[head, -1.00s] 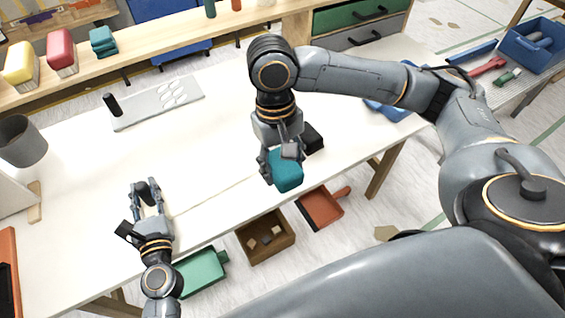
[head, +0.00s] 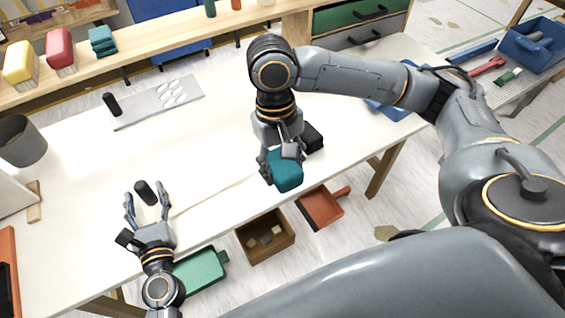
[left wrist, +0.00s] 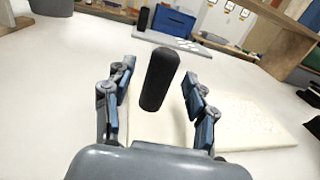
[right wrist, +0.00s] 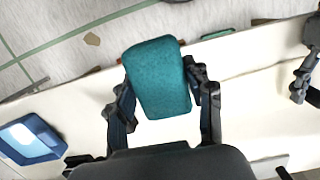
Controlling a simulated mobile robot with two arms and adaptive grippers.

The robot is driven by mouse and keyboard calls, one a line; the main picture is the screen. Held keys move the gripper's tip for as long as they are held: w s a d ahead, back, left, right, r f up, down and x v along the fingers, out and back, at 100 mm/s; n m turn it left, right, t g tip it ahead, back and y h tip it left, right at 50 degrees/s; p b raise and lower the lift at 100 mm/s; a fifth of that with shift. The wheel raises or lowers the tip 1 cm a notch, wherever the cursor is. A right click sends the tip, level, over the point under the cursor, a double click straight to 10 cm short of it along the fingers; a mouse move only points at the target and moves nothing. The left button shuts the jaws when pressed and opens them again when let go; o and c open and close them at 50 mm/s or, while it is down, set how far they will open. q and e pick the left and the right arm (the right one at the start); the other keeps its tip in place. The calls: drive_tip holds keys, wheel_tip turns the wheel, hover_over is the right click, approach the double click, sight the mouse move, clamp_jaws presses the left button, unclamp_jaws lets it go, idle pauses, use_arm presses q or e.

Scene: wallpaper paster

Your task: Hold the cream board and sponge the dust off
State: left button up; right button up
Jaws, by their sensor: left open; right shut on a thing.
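The cream board (head: 205,187) lies flat on the white table, hard to tell from it in the head view. Its pale slab (left wrist: 255,127) shows more clearly in the left wrist view. A black upright handle (head: 146,192) stands near its left end. My left gripper (head: 147,200) is open, with its fingers spread on either side of the handle (left wrist: 160,80) and apart from it. My right gripper (head: 280,160) is shut on a teal sponge (head: 286,172), held near the table's front edge; the sponge (right wrist: 158,78) also fills the right wrist view's middle. I cannot make out dust.
A grey board with white patches and a black handle (head: 165,102) lies further back. A grey cup (head: 21,141) stands at left. A black block (head: 313,137) is beside the sponge. Bins (head: 264,238) and an orange dustpan (head: 322,208) sit below the front edge.

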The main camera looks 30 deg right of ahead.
use_arm(q)
drive_tip(key=shift+w, duration=0.15)
idle(0.3)
drive_tip(key=shift+w+d, duration=0.1)
drive_tip(key=shift+w, duration=0.7)
clamp_jaws()
drive_tip(key=shift+f, duration=0.1)
idle(0.4)
